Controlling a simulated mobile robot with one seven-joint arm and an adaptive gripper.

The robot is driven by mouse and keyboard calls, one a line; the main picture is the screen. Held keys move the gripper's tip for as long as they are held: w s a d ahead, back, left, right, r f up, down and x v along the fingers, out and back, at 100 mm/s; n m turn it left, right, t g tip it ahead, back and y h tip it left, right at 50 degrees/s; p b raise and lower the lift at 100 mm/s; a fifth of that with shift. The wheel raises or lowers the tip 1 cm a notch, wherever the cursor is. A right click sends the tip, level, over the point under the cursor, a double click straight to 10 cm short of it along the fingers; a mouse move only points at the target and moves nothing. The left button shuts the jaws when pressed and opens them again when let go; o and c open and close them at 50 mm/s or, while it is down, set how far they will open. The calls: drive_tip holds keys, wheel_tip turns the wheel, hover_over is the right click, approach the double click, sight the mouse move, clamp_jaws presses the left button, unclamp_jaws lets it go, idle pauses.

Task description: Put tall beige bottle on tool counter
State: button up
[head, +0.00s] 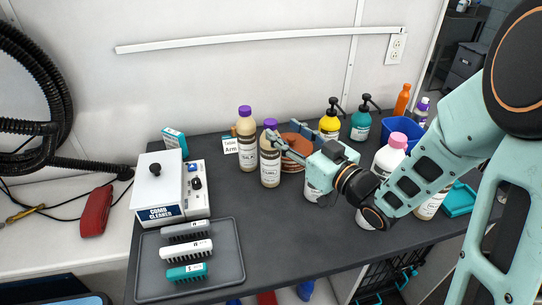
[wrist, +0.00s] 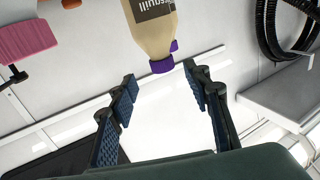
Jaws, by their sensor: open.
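In the wrist view one beige bottle (wrist: 153,30) appears upside down, purple cap toward my gripper (wrist: 160,82), just beyond the spread fingertips. Nothing is held. I cannot tell whether a finger touches the bottle, or whether this dark counter is the tool counter.
A yellow pump bottle (head: 330,124), teal pump bottle (head: 361,125) and brown stacked item (head: 293,160) stand close by. A pink-capped white bottle (head: 390,153) is under my arm. A comb cleaner (head: 158,188) and brush tray (head: 230,257) are left. The counter's front middle is clear.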

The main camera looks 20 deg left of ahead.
sight(275, 126)
drive_tip(key=shift+p+x, duration=0.4)
drive_tip(key=shift+x, duration=2.55)
drive_tip(key=shift+s+a, duration=0.1)
drive_tip(key=shift+s, duration=0.1)
clamp_jaws()
